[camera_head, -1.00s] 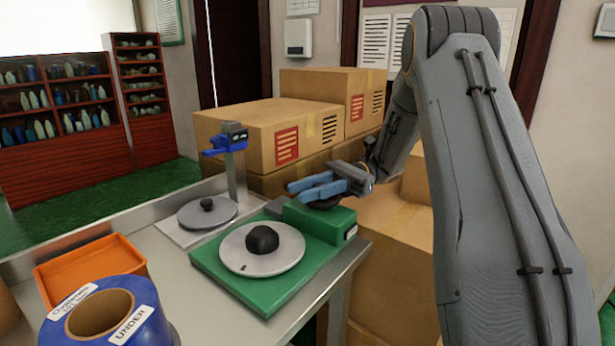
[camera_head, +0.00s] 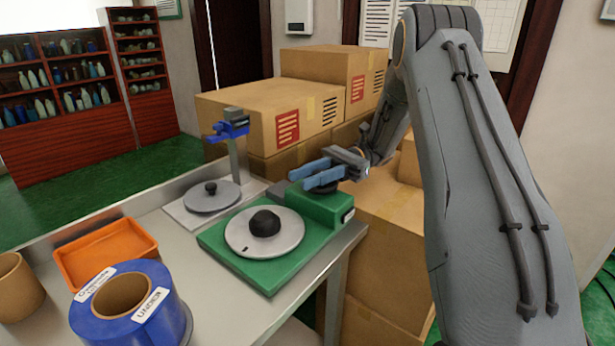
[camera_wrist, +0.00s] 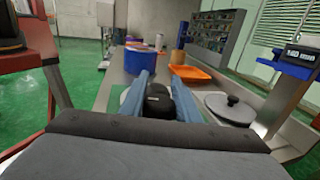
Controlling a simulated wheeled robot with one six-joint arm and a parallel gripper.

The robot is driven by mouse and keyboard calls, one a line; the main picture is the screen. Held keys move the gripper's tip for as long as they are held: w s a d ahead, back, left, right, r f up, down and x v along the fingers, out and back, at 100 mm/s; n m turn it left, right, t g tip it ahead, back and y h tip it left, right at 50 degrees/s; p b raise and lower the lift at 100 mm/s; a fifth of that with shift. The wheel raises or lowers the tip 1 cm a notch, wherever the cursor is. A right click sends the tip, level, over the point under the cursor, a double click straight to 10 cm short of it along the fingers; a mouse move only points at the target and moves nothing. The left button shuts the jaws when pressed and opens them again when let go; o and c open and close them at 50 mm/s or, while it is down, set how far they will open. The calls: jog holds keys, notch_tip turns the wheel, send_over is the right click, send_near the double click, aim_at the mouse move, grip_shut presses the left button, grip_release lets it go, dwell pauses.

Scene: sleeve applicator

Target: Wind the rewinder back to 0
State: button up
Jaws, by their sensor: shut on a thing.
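The rewinder has a green base (camera_head: 268,277) with a pale round plate (camera_head: 236,238) and a black hub (camera_head: 264,223) on it. A raised green housing (camera_head: 328,207) at its back right carries a dark knob (camera_head: 322,189). My gripper (camera_head: 318,176) is over this housing with its blue fingers shut on the dark knob, which they partly hide. In the wrist view, the fingers of my gripper (camera_wrist: 158,85) lie on both sides of black round shapes; the knob and the hub behind cannot be clearly told apart. No counter reading is legible on the rewinder.
A grey disc stand (camera_head: 208,198) with a blue head (camera_head: 232,130) is left of the rewinder; the wrist view shows "160 mm" on that head (camera_wrist: 298,58). An orange tray (camera_head: 105,255) and a blue roll (camera_head: 165,311) stand at front left. Cardboard boxes (camera_head: 265,120) are close behind.

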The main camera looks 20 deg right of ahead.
jog(key=o, duration=1)
jog(key=shift+o, duration=0.2)
notch_tip(320, 180, up, 7)
jog(key=p, duration=1)
jog(key=shift+s, duration=0.1)
notch_tip(320, 180, up, 3)
jog(key=p, duration=0.5)
jog(key=shift+p, duration=0.4)
